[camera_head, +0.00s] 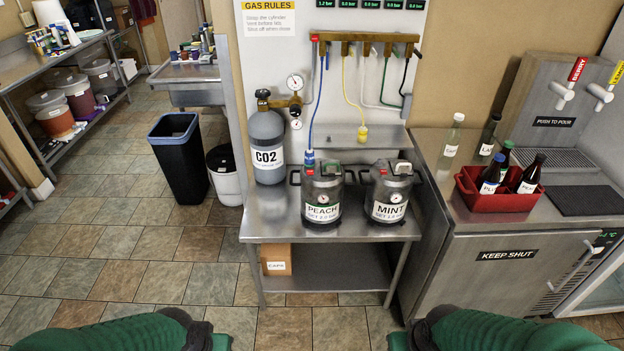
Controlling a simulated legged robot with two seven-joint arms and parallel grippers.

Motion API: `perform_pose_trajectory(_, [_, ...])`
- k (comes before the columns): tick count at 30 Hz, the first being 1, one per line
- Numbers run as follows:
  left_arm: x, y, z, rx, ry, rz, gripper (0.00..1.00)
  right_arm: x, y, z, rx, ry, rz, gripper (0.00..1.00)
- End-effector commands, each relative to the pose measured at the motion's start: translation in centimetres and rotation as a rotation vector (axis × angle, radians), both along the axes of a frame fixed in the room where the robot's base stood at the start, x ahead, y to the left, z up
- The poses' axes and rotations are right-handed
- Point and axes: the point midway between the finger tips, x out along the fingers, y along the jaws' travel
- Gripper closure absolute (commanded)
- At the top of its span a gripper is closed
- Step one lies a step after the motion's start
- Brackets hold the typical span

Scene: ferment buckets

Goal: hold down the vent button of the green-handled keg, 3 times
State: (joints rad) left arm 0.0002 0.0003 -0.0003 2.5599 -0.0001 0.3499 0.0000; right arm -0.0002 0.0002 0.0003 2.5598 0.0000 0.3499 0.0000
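Two dark steel kegs stand side by side on a steel table (262,228). The left keg, labelled PEACH (322,195), has dark side handles, a small red part (308,168) and a greenish part (335,169) on its lid. The right keg, labelled MINT (388,192), has a small red part (383,171) and a pale lid lever (402,168). The red parts look like buttons but are small. Each keg has a round gauge on its front. Only green and dark links of my two arms show at the bottom edge; both grippers are out of view, away from the kegs.
A grey CO2 cylinder (267,145) stands left of the kegs. A blue hose (316,110) hangs to the PEACH keg; a yellow hose (361,105) hangs behind. A red bottle crate (482,195) sits on the right counter. The floor before the table is clear.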

Motion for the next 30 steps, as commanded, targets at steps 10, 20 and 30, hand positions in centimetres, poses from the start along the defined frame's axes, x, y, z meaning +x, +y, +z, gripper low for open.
perform_pose_trajectory(10, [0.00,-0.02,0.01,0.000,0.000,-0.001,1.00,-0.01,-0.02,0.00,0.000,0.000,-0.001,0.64])
perform_pose_trajectory(20, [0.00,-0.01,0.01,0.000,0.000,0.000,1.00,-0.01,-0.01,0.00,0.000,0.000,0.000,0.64])
perform_pose_trajectory(30, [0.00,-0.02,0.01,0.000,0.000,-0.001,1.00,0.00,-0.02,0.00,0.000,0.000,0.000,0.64])
